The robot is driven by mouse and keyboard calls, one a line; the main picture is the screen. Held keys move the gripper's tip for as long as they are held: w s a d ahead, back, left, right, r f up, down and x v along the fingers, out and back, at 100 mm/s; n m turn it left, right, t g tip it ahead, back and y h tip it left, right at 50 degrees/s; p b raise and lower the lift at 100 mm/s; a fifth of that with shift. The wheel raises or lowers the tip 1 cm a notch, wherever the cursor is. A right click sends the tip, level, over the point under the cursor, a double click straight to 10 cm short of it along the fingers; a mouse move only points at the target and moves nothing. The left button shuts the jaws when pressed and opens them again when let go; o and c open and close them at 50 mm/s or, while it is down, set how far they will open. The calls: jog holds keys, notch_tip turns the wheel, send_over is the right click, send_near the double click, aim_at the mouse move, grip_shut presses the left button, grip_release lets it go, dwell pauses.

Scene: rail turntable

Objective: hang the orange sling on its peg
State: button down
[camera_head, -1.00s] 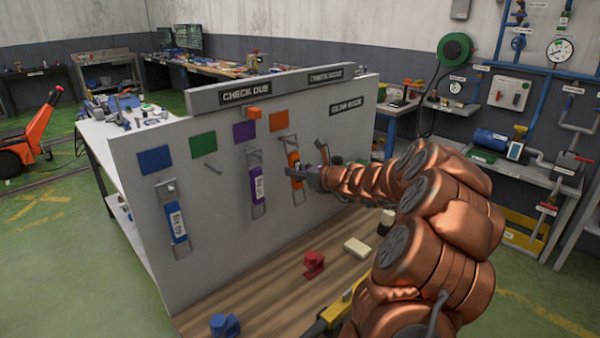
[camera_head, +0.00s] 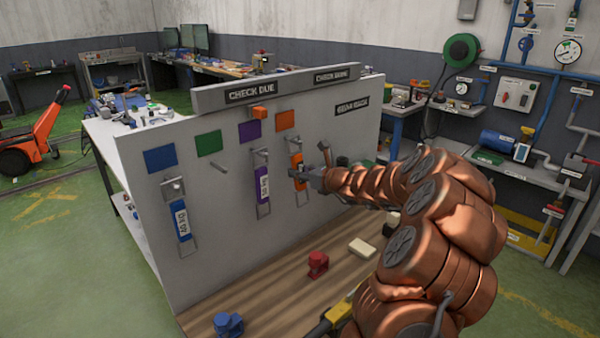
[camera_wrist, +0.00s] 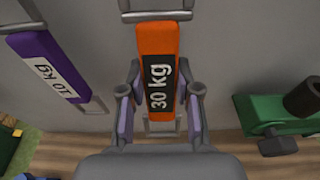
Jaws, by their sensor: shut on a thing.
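The orange sling (camera_head: 297,166), labelled 30 kg, is upright against the board under the orange square (camera_head: 285,120). In the wrist view the sling (camera_wrist: 157,42) has a metal loop at its top and another at its bottom. My gripper (camera_wrist: 158,104) is shut on its lower part, a finger on each side. In the head view my gripper (camera_head: 302,173) partly covers the sling. A peg shows below the orange square, near the top loop. I cannot tell whether the loop is around it.
The purple sling (camera_head: 262,185) and the blue sling (camera_head: 181,220) hang to the left. The peg under the green square (camera_head: 209,143) is bare. A red shackle (camera_head: 317,264), a blue shackle (camera_head: 228,324) and a pale block (camera_head: 361,248) lie on the wooden top.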

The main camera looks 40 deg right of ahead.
jog(key=c, duration=0.7)
grip_release()
jog(key=shift+s, duration=0.1)
jog(key=v, duration=1.2)
